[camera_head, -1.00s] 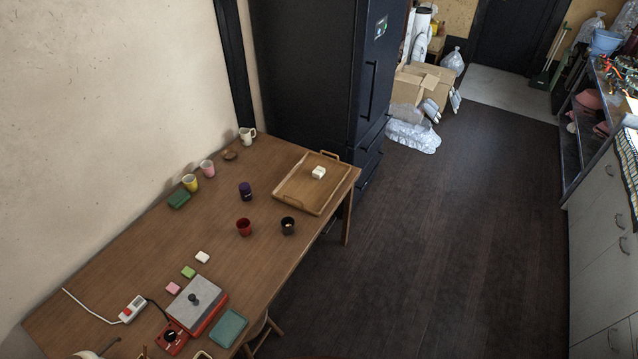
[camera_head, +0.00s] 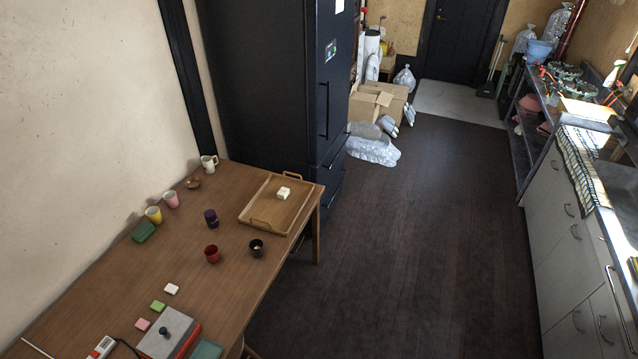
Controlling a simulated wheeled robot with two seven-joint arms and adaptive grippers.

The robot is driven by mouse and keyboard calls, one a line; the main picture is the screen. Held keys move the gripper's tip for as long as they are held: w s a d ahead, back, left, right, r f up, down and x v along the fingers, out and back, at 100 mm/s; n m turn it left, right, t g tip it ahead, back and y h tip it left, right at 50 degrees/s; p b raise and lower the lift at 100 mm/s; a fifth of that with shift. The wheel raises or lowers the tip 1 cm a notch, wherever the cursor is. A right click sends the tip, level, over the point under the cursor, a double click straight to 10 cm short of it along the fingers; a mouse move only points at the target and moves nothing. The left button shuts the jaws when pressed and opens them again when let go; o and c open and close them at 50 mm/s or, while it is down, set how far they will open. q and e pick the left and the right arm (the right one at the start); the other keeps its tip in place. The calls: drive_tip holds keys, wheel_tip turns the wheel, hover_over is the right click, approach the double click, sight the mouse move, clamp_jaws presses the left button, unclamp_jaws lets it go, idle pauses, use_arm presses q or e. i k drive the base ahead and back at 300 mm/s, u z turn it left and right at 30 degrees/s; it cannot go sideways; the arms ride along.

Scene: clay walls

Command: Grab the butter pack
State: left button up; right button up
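I see nothing that I can surely tell as the butter pack. A small white block-like item (camera_head: 283,193) lies on the wooden tray (camera_head: 257,221) at the table's far right end; it is too small to identify. Small flat blocks lie nearer on the table: a white one (camera_head: 172,289), a green one (camera_head: 158,306) and a pink one (camera_head: 142,324). A black fridge (camera_head: 262,85) with its doors shut stands behind the table. Neither of my grippers is in view.
Dark floor (camera_head: 400,240) is clear between table and the right-hand counter (camera_head: 560,215). Cardboard boxes (camera_head: 378,102) and plastic bags (camera_head: 372,150) lie beyond the fridge.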

sight(283, 193)
drive_tip(key=z, duration=0.2)
drive_tip(key=i, duration=1.05)
drive_tip(key=u, duration=0.65)
drive_tip(key=i, duration=0.85)
drive_tip(key=u, duration=0.8)
